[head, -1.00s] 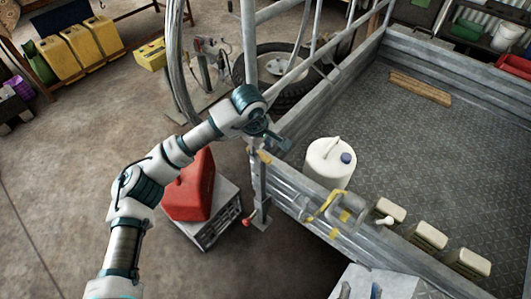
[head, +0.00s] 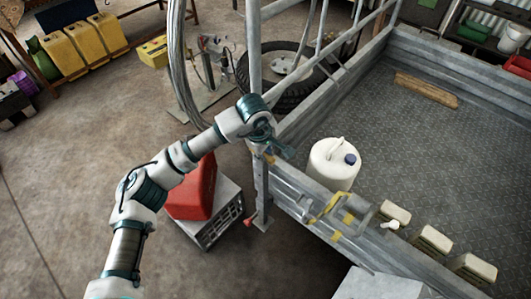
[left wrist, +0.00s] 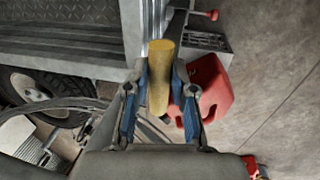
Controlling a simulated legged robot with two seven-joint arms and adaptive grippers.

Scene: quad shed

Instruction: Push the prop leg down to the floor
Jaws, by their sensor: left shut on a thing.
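The prop leg (head: 261,195) is a grey metal post at the trailer's near left corner, standing upright. Its flat foot plate (head: 262,222) is low by the floor; I cannot tell whether it touches. A red knob (head: 248,222) sticks out beside its lower end. My left gripper (head: 271,146) is at the top of the leg. In the left wrist view, its two fingers (left wrist: 161,88) are shut around a worn yellow handle (left wrist: 160,68), one finger on each side. The hand hides much of the handle in the head view. My right gripper is not in view.
A red fuel can (head: 193,190) sits on a grey crate (head: 212,228) left of the leg. The trailer bed (head: 425,150) holds a white canister (head: 334,165) and several small containers. A wheel (head: 285,85) stands behind. Open concrete floor lies left.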

